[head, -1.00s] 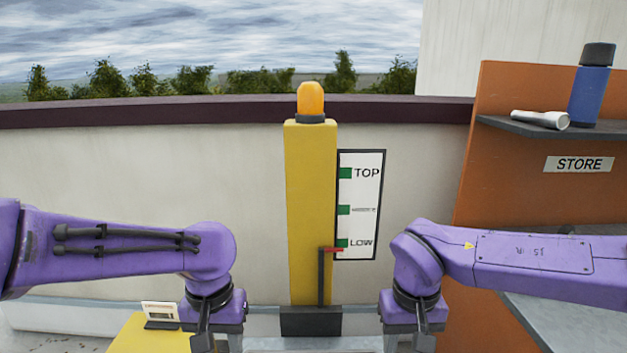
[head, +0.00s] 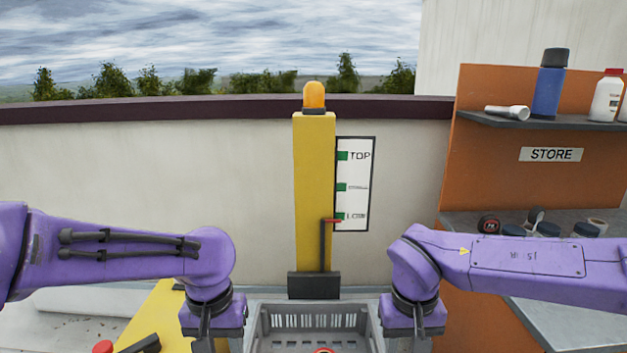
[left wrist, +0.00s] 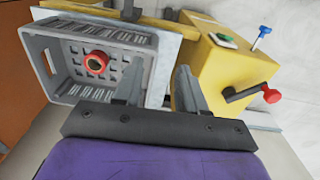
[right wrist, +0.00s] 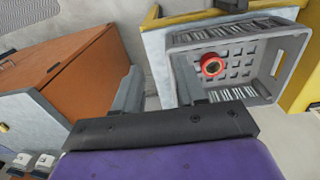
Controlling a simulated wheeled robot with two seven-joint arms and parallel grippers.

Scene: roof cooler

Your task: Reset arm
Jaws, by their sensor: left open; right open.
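Both my grippers are open and empty, fingers pointing away from me: the left (head: 207,342) and the right (head: 418,342) in the head view. The left wrist view shows the left fingers (left wrist: 160,80) apart; the right wrist view shows the right fingers (right wrist: 157,78) apart. A grey crate (head: 262,325) lies between them in the head view. A red ring-shaped item (left wrist: 96,62) is inside it, also in the right wrist view (right wrist: 213,65). Behind stands a yellow post (head: 313,190) with an orange lamp (head: 314,95). A red pointer (head: 332,221) is level with LOW on a white scale board (head: 356,200).
A yellow box (left wrist: 225,75) beside the crate carries a green button (left wrist: 223,40), a blue-topped lever (left wrist: 262,35) and a red-knobbed crank (left wrist: 270,96). At right, the orange store shelf (head: 480,170) holds a blue bottle (head: 548,90), a white torch and several jars.

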